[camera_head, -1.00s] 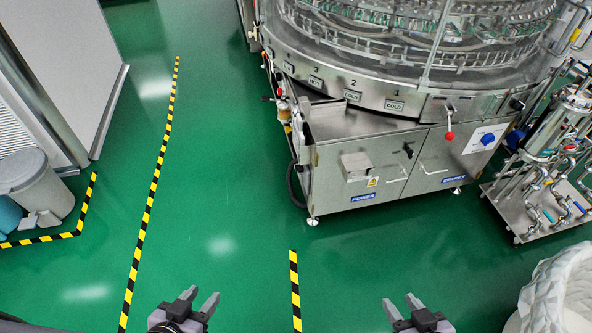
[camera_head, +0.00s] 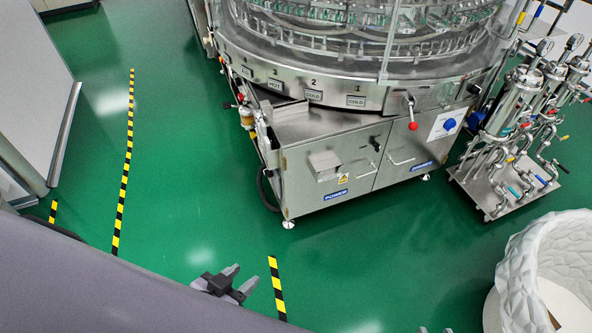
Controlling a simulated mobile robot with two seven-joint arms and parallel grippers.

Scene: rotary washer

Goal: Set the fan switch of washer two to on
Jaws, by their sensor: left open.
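A rotary washer (camera_head: 300,90) of bare steel and clear panels stands at the upper middle, with a steel cabinet front below it. A blue knob (camera_head: 449,124) sits on a white plate at the cabinet's right. A red-tipped lever (camera_head: 412,125) hangs to its left. I cannot tell which control is the fan switch or whether this is washer two. My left gripper (camera_head: 245,274) is open and empty over the floor, well short of the washer. My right gripper (camera_head: 435,329) shows only its two separated fingertips at the bottom edge.
A piping cart (camera_head: 515,165) with gauges stands to the right of the washer. A white textured bin (camera_head: 545,265) is at the lower right. A pale panel (camera_head: 35,90) stands at the left. The green floor (camera_head: 190,170) before the cabinet is clear, with striped tape.

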